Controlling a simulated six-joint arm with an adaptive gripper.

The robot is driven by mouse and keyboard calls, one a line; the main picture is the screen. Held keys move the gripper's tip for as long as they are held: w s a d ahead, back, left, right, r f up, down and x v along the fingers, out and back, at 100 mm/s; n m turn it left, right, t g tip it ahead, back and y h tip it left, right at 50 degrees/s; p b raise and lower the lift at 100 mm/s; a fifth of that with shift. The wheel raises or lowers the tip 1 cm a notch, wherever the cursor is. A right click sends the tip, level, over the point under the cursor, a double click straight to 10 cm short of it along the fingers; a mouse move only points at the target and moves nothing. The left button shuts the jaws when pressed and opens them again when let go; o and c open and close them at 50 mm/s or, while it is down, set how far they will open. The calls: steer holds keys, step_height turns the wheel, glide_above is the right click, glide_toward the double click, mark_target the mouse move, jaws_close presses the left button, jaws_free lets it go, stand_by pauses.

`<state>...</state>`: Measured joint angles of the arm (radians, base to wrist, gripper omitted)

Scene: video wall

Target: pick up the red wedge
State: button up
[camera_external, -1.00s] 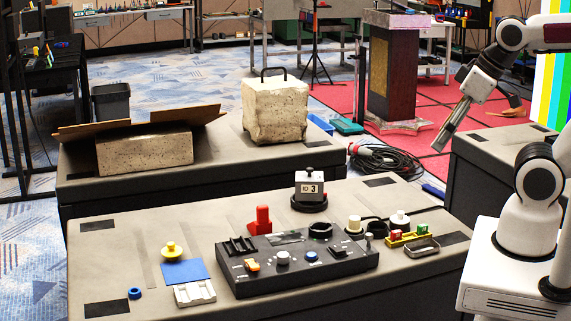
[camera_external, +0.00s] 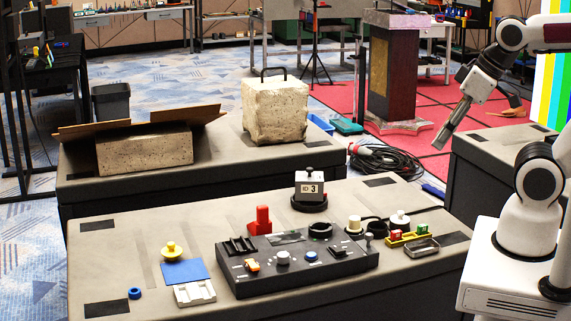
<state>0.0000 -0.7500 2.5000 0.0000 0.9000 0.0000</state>
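A red block with an upright part on a wider foot (camera_external: 261,221) stands on the near table, just behind the black control panel; it looks like the red wedge. My gripper (camera_external: 438,146) is in the air at the upper right, well to the right of the red block and above it, pointing down and to the left. Its fingers appear narrow and close together, too small to tell whether they are open. Nothing shows held in it.
The black control panel (camera_external: 296,266) with knobs lies in front of the red block. A yellow knob (camera_external: 172,250), blue square (camera_external: 184,272) and yellow rack (camera_external: 408,238) are on the table (camera_external: 120,260).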

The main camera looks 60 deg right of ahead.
steer(key=shift+w, duration=0.1)
steer(key=w+d+r+n+t+h, duration=0.15)
steer(key=w+d, duration=0.25)
steer(key=w, duration=0.7)
steer(key=w+d+r+t, duration=0.15)
steer(key=w+d, duration=0.35)
steer(key=w, duration=0.6)
steer(key=w+d+n+t+h, duration=0.15)
steer(key=w+d, duration=0.25)
steer(key=w, duration=0.7)
steer(key=w+f+n+t+y, duration=0.35)
steer(key=w+f+y, duration=0.35)
steer(key=w+f, duration=0.8)
steer(key=s+a+f+n+g+y, duration=0.1)
steer(key=s+f+y, duration=0.2)
steer(key=f, duration=0.5)
steer(key=s+a+f+n+g+y, duration=0.1)
steer(key=s+f+y, duration=0.2)
steer(key=f, duration=0.5)
steer(key=shift+s+a+y, duration=0.25)
steer(key=shift+a+y, duration=0.1)
steer(key=shift+y, duration=0.35)
steer(key=shift+n, duration=0.25)
